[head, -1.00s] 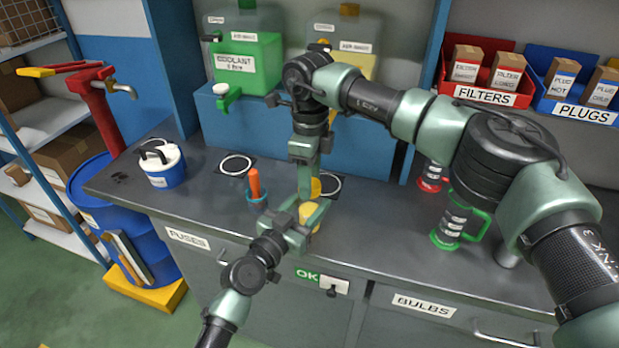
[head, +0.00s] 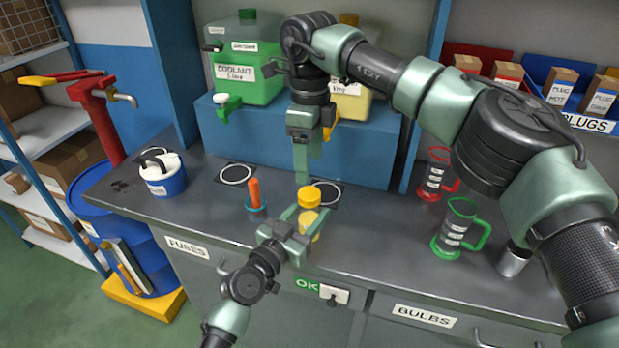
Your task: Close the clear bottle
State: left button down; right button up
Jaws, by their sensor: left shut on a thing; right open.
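The clear bottle (head: 309,222), with yellow contents, stands upright near the front edge of the grey bench. My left gripper (head: 304,219) is shut on it from the front. A yellow cap (head: 309,197) sits at the top of the bottle; I cannot tell whether it is screwed tight. My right gripper (head: 301,181) points down from above, open, with its fingertips just over the cap. One finger largely hides the other, and I see nothing held in it.
An orange-handled tool in a teal holder (head: 256,208) stands just left of the bottle. A green-handled measuring jug (head: 455,230), a red jug (head: 433,178) and a metal cup (head: 514,260) stand to the right. Coolant tanks (head: 245,75) sit on the blue shelf behind.

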aim_at(302, 221)
notch_tip(302, 221, up, 4)
jog(key=shift+r, duration=0.1)
pick_arm(q)
jog(key=c, duration=0.6)
grip_release()
jog(key=b+v, duration=0.1)
jog(key=v, duration=0.5)
jog(key=shift+s+a+f, duration=0.1)
jog(key=shift+s+a, duration=0.1)
jog(key=shift+s, duration=0.15)
jog(key=shift+s+a, duration=0.3)
jog(key=shift+s, duration=0.1)
pick_arm(e)
jog(key=shift+f, duration=0.65)
pick_arm(q)
jog(key=shift+s, duration=0.1)
